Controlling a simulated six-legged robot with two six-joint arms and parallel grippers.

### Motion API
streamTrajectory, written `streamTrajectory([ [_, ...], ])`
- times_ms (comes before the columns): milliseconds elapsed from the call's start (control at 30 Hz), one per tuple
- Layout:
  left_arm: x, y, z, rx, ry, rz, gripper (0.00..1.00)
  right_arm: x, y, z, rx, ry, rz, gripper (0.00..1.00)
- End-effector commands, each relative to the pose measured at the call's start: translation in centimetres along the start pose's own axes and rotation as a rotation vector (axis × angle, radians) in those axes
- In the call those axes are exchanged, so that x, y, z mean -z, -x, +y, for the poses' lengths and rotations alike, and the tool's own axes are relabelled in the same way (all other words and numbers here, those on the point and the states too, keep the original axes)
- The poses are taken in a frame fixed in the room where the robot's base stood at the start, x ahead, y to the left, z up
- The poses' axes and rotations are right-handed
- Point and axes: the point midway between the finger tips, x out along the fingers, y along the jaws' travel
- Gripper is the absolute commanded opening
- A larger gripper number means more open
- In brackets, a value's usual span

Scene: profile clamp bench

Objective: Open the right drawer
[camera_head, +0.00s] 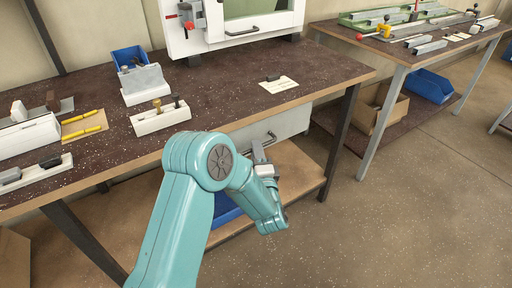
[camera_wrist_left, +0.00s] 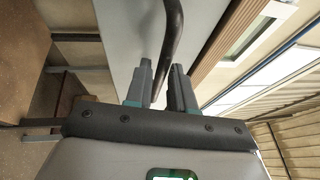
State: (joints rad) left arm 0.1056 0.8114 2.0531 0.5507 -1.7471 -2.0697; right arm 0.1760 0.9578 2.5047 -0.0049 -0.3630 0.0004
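The right drawer (camera_head: 290,124) is a light grey front under the dark speckled bench top; it looks shut. Its dark bar handle (camera_head: 265,139) shows just beyond my left gripper (camera_head: 261,153). In the left wrist view the handle (camera_wrist_left: 173,35) runs down from the top edge, in front of the grey drawer front (camera_wrist_left: 136,40). The left gripper's two fingers (camera_wrist_left: 161,88) stand apart, one on each side of the handle's lower part. A gap shows between them, and I cannot tell whether either finger touches the bar. My right gripper is in neither view.
The workbench (camera_head: 225,95) holds a white frame machine, a blue bin (camera_head: 129,57), clamp blocks and yellow markers. Below is a wooden shelf (camera_head: 298,172) with a blue box partly hidden by my arm. A bench leg (camera_head: 338,143) stands right of the drawer. The floor in front is clear.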

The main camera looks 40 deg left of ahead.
Motion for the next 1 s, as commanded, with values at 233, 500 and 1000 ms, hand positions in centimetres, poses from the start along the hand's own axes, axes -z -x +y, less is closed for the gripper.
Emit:
streamTrajectory([
  [233,0.0,-1.5,-0.1,0.001,0.0,0.001,0.23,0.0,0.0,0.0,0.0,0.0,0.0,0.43],
  [500,0.0,-1.5,-0.1,0.0,0.0,0.001,0.04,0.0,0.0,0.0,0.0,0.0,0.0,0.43],
  [1000,0.5,-1.7,0.0,0.0,0.001,0.002,0.0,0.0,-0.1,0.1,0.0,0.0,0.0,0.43],
])
